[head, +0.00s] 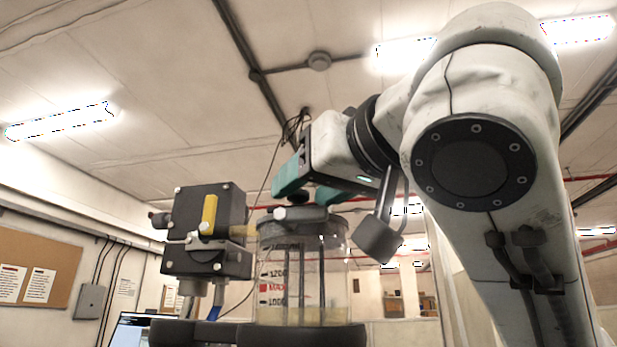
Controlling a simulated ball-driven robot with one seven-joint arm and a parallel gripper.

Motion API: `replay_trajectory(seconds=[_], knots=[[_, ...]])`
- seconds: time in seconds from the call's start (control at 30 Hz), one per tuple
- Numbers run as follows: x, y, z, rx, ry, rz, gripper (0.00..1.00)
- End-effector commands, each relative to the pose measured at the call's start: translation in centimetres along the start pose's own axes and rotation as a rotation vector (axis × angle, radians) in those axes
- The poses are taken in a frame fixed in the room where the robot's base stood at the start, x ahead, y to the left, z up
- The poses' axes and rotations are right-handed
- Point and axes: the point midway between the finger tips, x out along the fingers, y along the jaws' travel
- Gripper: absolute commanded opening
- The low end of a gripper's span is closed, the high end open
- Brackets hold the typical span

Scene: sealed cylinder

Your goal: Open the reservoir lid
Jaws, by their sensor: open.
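The reservoir (303,285) is a clear upright cylinder with printed level marks and a little pale yellowish liquid low inside. Its dark grey lid (305,217) sits on top and looks shut. I cannot tell whether a finger touches the knob or lid. The far finger is partly hidden by the hand.
A dark pump-like block (210,230) with a yellow lever (209,215) stands directly left of the reservoir. A dark base (300,336) is under both. A laptop (130,329) is at lower left. A corkboard (38,265) hangs on the left wall. My arm fills the right side.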

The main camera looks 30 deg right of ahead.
Motion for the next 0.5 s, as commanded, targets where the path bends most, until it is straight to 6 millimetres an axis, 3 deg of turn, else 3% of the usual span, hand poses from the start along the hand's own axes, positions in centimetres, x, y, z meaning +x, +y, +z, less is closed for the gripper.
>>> replay_trajectory(seconds=[0.33,0.5], knots=[[0.33,0.01,0.06,0.000,-0.001,0.000,0.52],[0.32,0.01,0.05,0.000,-0.001,0.000,0.36]])
